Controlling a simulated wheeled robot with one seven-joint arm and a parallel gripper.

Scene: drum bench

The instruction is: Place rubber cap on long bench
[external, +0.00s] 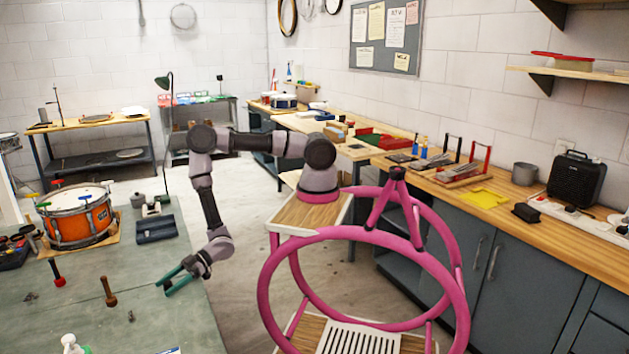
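My gripper (163,288) has teal fingers and hangs at the right edge of the green-topped bench (160,330), at the lower left. Its fingers are apart, with nothing visible between them. I cannot pick out the rubber cap for certain. A tiny dark piece (131,316) lies on the green top, left of and nearer the camera than my gripper, but it is too small to identify. A long wooden-topped bench (440,184) runs along the right wall; which bench the task names is not clear from this view.
An orange drum (80,217), a dark tray (156,229), a red-tipped mallet (58,274) and a brown wooden tool (108,292) are on the green top. A white bottle (70,344) stands at its near edge. A black heater (576,180) and yellow cloth (485,199) occupy the right bench.

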